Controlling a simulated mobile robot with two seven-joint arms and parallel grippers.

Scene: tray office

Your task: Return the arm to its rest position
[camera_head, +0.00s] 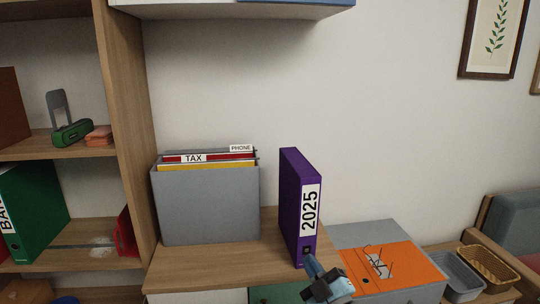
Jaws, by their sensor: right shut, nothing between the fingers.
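My right gripper (318,276), blue and black, shows at the bottom of the head view, a little right of the middle. It is shut with nothing held. It overlaps the lower front of the purple binder marked 2025 (290,205) in the picture; I cannot tell whether they touch. The binder stands upright on the wooden cabinet top. Most of my right arm is below the frame. My left gripper is not in view.
A grey file box (205,207) with TAX and PHONE folders stands left of the binder. An orange folder (390,268) with glasses lies on a grey box at right. Baskets (488,266) stand further right. A wooden shelf (128,130) rises at left; a wall cabinet (230,8) hangs above.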

